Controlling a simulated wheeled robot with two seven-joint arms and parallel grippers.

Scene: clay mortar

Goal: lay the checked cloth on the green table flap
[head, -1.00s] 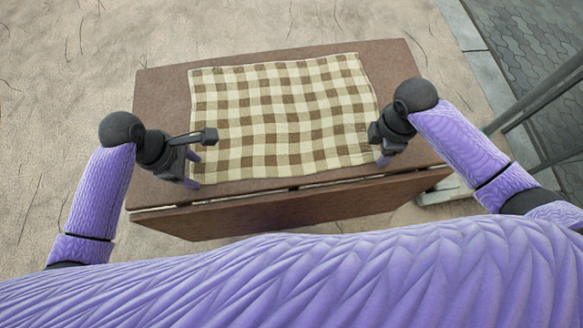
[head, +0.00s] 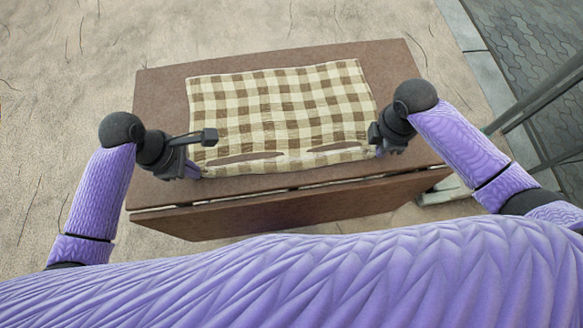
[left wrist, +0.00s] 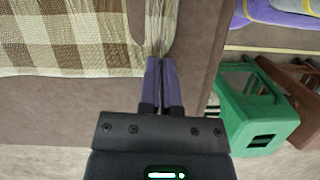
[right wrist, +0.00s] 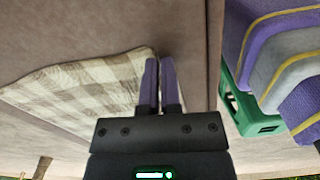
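The checked cloth (head: 285,105), brown and cream, lies over most of the brown table top (head: 157,95). Its near edge is rucked into folds with dark openings. The table's front flap (head: 300,204) hangs down and looks brown, not green. My left gripper (head: 196,165) is at the cloth's near left corner; in the left wrist view, its purple fingers (left wrist: 162,62) are closed on gathered cloth (left wrist: 160,35). My right gripper (head: 382,148) is at the near right corner; in the right wrist view, its fingers (right wrist: 159,62) are nearly together at the cloth edge (right wrist: 110,80).
A green stool (left wrist: 255,110) stands beside the table in the left wrist view, with a brown one (left wrist: 300,85) next to it. Grey metal bars (head: 540,95) stand right of the table. Sandy ground (head: 60,60) lies open at left.

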